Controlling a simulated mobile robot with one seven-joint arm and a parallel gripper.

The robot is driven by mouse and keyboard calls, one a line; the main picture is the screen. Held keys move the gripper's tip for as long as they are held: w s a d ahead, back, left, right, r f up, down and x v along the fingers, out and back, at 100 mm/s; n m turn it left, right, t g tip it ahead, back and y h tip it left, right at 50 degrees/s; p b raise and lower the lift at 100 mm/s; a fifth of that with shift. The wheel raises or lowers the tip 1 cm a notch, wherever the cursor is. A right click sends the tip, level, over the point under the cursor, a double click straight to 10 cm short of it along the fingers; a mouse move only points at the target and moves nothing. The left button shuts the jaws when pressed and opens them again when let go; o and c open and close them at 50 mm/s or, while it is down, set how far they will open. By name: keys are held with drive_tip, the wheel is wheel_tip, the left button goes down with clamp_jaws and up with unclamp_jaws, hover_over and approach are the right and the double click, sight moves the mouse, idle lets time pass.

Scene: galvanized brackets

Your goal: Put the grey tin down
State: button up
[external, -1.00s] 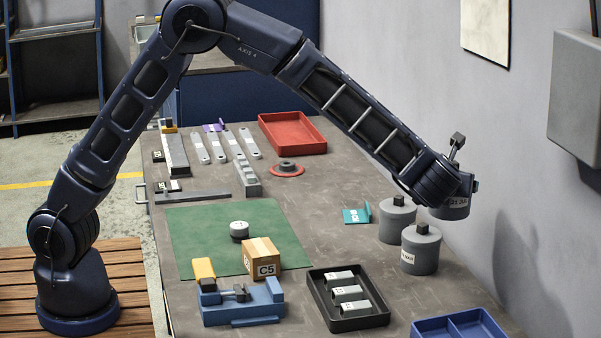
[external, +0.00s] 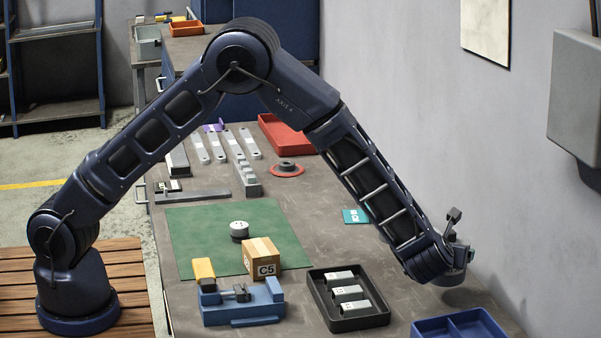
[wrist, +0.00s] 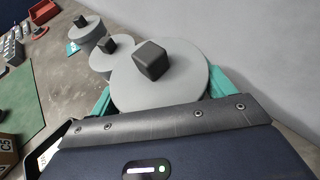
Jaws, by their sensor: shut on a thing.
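The held grey tin (wrist: 190,85) is a round lidded can with a black square knob. In the wrist view, the teal fingers of my gripper (wrist: 160,88) are shut on it from both sides. In the external view, this tin (external: 452,279) is low at the table's right side, largely hidden by my wrist. A shadow shows just below it; I cannot tell whether its base touches the table. Two similar grey tins, one nearer (wrist: 108,60) and one farther (wrist: 82,32), stand beyond it in the wrist view. My arm hides them in the external view.
A black tray (external: 347,325) with grey blocks and a blue divided bin (external: 458,328) are in front. The grey wall (external: 400,90) runs along the right. A cardboard box (external: 262,256) stands near the green mat (external: 190,225).

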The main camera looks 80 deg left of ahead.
drive_tip(key=shift+f, duration=2.25)
drive_tip(key=o, duration=1.2)
drive_tip(key=shift+f, duration=0.1)
drive_tip(key=shift+c, duration=0.2)
